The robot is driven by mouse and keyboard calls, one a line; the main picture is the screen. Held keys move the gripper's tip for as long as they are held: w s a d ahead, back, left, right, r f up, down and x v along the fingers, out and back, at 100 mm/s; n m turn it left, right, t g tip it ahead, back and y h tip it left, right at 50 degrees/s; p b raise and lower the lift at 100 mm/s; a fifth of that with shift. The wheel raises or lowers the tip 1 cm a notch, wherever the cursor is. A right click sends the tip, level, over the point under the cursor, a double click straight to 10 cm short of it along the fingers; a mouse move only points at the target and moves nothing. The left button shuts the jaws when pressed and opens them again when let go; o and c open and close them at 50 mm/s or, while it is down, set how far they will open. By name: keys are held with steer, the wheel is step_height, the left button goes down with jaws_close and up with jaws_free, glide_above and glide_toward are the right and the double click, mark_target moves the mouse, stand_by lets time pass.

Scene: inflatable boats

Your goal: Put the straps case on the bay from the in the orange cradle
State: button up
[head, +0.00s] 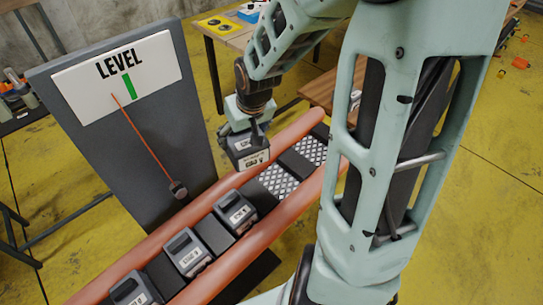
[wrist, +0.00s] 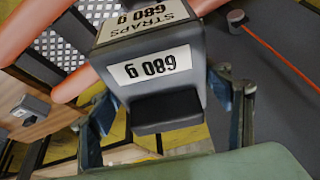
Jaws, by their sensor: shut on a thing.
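My gripper (head: 246,132) is shut on the dark grey straps case (head: 249,154), labelled "STRAPS 680 g" in the wrist view (wrist: 155,66). There the fingers show on both sides of the case. In the head view the case hangs by the far tube of the orange cradle (head: 128,258), near the diamond-plate bays; I cannot tell its exact height. One patterned bay (head: 276,182) and another farther bay (head: 313,150) look empty. Three similar cases sit in the cradle: a near one (head: 134,290), a middle one (head: 187,252) and a farther one (head: 236,213). Their labels are too small to read.
A grey board with a "LEVEL" sign (head: 90,78), a green mark and a slanted orange line with a dark weight (head: 178,190) stands behind the cradle. A wooden table (head: 235,38) is at the back. My arm hides the cradle's right end.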

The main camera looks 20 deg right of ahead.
steer(key=shift+w+d+f+n+b, duration=0.6)
steer(key=shift+d+f+b, duration=1.65)
steer(key=shift+f, duration=2.05)
steer(key=shift+w+d+f+n+b, duration=0.55)
steer(key=shift+d+f+b, duration=1.6)
steer(key=shift+f, duration=2.15)
steer(key=shift+w+d+f+n+b, duration=0.55)
steer(key=shift+d+f+b, duration=1)
steer(key=shift+f+b, duration=2.05)
steer(key=shift+w+f+p, duration=0.1)
steer(key=shift+f+p, duration=0.6)
steer(key=shift+p, duration=0.05)
